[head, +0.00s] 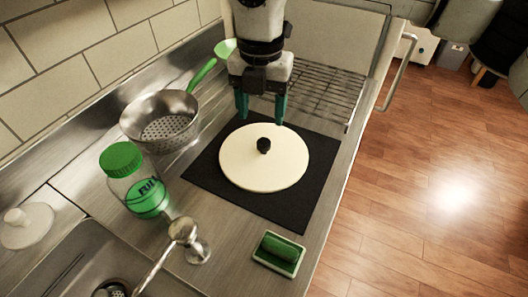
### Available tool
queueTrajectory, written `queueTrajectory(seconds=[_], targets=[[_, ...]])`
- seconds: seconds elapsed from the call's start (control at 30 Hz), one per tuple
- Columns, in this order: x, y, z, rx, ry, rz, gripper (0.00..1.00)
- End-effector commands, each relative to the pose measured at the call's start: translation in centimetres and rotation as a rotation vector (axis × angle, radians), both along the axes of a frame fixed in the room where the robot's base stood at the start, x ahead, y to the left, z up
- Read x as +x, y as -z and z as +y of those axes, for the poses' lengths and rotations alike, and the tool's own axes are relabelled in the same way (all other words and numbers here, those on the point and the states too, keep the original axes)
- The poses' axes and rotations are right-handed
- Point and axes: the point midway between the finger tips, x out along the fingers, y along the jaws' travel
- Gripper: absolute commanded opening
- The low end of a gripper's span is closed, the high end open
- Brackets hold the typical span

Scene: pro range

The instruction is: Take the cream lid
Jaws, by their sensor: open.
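The cream lid (240,168) is a flat round disc with a small black knob (264,145) at its centre. It lies on a black square mat (296,214) on the steel counter. My gripper (262,120) points down with its two green fingers apart and nothing between them. In the head view it appears just behind the lid's far edge, beyond the knob. The height of the fingertips above the mat is hard to tell.
A steel colander (165,131) and a green-capped jar (130,184) stand left. A tap (184,232), sink (68,270) and sponge on a dish (281,248) are nearer. A wire rack (330,90) lies behind, right of my gripper. The counter's right edge drops to the floor.

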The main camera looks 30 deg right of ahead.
Motion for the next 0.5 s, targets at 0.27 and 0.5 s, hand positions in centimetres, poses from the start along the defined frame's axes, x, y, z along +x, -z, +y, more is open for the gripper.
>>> queueTrajectory(seconds=[0.27, 0.5], targets=[[0.0, 3.4, -0.1, 0.001, 0.000, 0.001, 0.63], [0.3, 6.5, -0.7, 0.002, -0.001, 0.004, 0.63]])
